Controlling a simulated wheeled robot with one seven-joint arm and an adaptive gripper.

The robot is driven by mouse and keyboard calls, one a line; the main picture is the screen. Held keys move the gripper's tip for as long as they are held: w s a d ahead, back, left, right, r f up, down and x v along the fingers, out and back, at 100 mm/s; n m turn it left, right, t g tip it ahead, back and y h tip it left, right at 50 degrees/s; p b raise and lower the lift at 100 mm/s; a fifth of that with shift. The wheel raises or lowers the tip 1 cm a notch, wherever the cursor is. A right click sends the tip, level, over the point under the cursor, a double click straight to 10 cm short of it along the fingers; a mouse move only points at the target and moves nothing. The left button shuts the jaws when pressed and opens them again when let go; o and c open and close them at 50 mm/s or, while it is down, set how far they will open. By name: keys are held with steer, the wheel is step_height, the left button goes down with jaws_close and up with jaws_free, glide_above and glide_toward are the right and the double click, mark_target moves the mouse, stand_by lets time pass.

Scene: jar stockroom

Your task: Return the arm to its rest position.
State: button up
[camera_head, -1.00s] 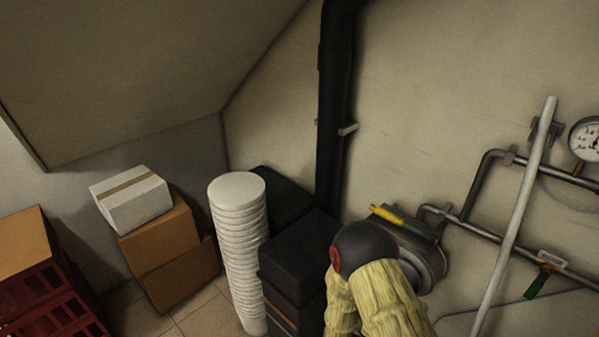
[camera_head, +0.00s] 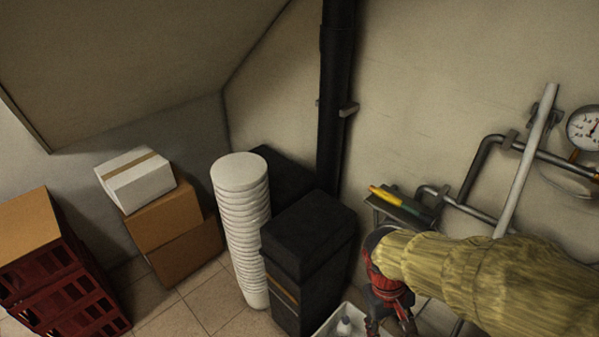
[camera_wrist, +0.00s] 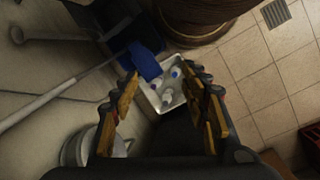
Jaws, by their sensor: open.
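My gripper shows in the wrist view (camera_wrist: 165,112) with its fingers spread wide and nothing between them. In the head view my gripper (camera_head: 398,318) hangs at the lower right below my yellow-sleeved arm, pointing down, partly cut off by the bottom edge. Past the fingers in the wrist view lies a white tray (camera_wrist: 151,97) on the floor with several small white items with blue tops in it. The tray also shows in the head view (camera_head: 328,333), mostly cut off, with one white bottle (camera_head: 345,326) visible.
Black boxes (camera_head: 308,240) and a stack of white lids (camera_head: 243,230) stand left of my arm. Cardboard boxes (camera_head: 165,215) and red crates (camera_head: 70,290) are farther left. Wall pipes (camera_head: 480,165) and a gauge (camera_head: 588,128) are at right. Tiled floor (camera_wrist: 255,60) is open in the wrist view.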

step_height(320, 180, up, 20)
steer(key=s+a+m+t+y+p, duration=0.2)
steer(key=t, duration=0.5)
steer(key=shift+r+m+p, duration=0.25)
steer(key=shift+m+p, duration=0.05)
steer(key=shift+p, duration=0.1)
